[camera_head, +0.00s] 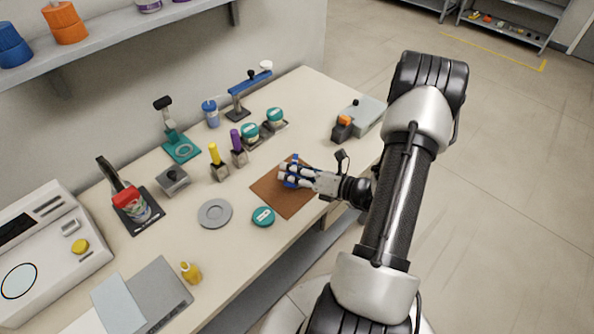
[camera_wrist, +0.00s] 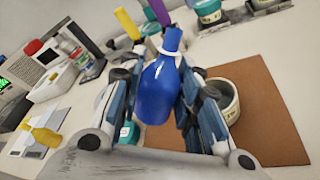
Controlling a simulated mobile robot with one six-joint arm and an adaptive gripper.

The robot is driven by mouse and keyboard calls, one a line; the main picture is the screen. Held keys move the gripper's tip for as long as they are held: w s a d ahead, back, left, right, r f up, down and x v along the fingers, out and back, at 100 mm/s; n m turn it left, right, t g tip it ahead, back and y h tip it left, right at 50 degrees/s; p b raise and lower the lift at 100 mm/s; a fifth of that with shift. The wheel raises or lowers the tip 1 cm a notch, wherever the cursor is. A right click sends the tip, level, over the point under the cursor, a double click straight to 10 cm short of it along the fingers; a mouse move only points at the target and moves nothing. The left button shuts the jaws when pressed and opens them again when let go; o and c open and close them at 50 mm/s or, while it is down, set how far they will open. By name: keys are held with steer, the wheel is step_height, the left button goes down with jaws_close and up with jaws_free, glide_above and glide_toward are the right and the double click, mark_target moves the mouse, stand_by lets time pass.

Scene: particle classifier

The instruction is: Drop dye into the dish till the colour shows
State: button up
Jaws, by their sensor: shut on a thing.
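My gripper (camera_head: 290,174) is over the brown mat and shut on a blue dropper bottle (camera_wrist: 160,92), which shows between the fingers in the wrist view. Only bits of the blue bottle show past the fingers in the head view. An open round dish (camera_wrist: 226,100) with a label on its side stands on the brown mat (camera_head: 270,199), just right of the bottle in the wrist view. The fingers hide part of the dish, and its contents are hard to make out. I see no drop falling.
A teal lid (camera_head: 263,216) and a grey round plate (camera_head: 214,213) lie left of the mat. Teal-lidded jars (camera_head: 250,132), yellow (camera_head: 215,154) and purple (camera_head: 236,141) handled tools stand behind.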

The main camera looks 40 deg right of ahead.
steer(key=shift+f+m, duration=0.1)
steer(key=shift+m, duration=0.2)
steer(key=shift+s+a+f+m+g+p, duration=0.1)
steer(key=shift+a+m+g+p, duration=0.15)
steer(key=shift+m+p, duration=0.4)
stand_by(1.6)
steer(key=shift+s+m+g+y+p, duration=0.1)
steer(key=shift+m+g+y+p, duration=0.15)
steer(key=shift+m+y+p, duration=0.45)
stand_by(1.8)
steer(key=shift+a+f+m+p, duration=0.15)
steer(key=shift+f+m+p, duration=0.15)
steer(key=shift+m, duration=0.25)
stand_by(2.0)
steer(key=shift+r, duration=0.1)
